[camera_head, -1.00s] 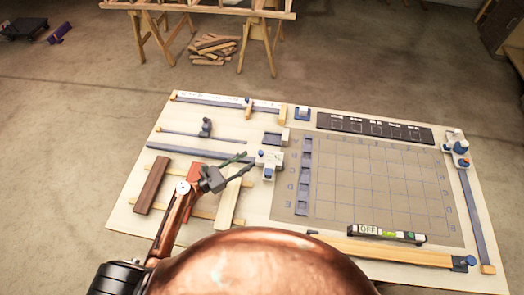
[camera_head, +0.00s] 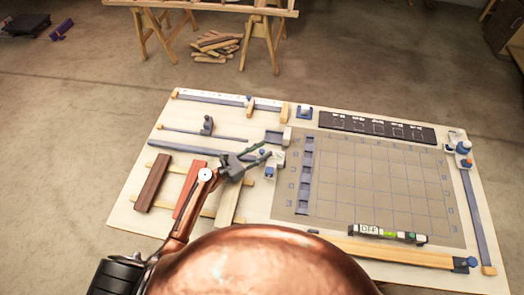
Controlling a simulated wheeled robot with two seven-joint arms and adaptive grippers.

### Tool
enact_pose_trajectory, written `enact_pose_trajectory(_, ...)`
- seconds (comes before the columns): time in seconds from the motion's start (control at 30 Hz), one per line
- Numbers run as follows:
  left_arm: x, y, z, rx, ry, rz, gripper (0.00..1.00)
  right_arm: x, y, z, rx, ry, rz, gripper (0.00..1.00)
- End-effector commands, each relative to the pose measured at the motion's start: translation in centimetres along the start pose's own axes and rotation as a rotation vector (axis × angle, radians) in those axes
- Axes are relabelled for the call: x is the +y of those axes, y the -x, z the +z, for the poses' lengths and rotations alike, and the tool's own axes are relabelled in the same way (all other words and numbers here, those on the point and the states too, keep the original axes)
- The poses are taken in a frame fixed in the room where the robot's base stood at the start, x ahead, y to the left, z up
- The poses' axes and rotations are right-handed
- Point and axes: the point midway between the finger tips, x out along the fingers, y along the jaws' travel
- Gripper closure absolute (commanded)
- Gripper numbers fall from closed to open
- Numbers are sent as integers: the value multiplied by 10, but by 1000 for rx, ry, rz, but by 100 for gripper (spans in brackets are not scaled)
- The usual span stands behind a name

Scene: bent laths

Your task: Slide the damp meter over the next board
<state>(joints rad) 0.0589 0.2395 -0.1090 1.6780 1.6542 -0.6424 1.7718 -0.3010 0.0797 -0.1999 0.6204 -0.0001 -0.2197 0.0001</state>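A small white and blue device on the end of a blue rail, which I take to be the damp meter (camera_head: 279,160), sits right of the boards and is partly hidden by my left gripper. Three boards lie side by side on two pale strips: a dark brown one (camera_head: 153,183), a red one (camera_head: 184,193) and a pale one (camera_head: 229,203). My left gripper (camera_head: 267,149) is open, its two dark fingers apart, pointing right at the device. Whether they touch it I cannot tell. My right gripper is not in view.
A grey gridded panel (camera_head: 385,190) fills the table's right part, with a blue slotted strip (camera_head: 305,180) at its left. A black label strip (camera_head: 375,128) lies behind it. A meter marked OFF (camera_head: 388,234) lies at the front. Rails (camera_head: 478,218) edge the table (camera_head: 130,205).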

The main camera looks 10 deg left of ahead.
Motion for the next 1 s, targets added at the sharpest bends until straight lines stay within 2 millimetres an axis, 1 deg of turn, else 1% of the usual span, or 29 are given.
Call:
enact_pose_trajectory(0.07, 0, 0, 0, 0, 0, 0, 66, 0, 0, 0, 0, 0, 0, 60)
enact_pose_trajectory(0.5, 0, 1, 0, 0, -1, 0, 97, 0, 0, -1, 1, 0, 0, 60)
enact_pose_trajectory(0.57, 0, 1, 0, 0, -1, 0, 100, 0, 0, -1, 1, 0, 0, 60)
enact_pose_trajectory(1.0, 1, 1, 0, 0, -1, 0, 100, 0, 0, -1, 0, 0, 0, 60)
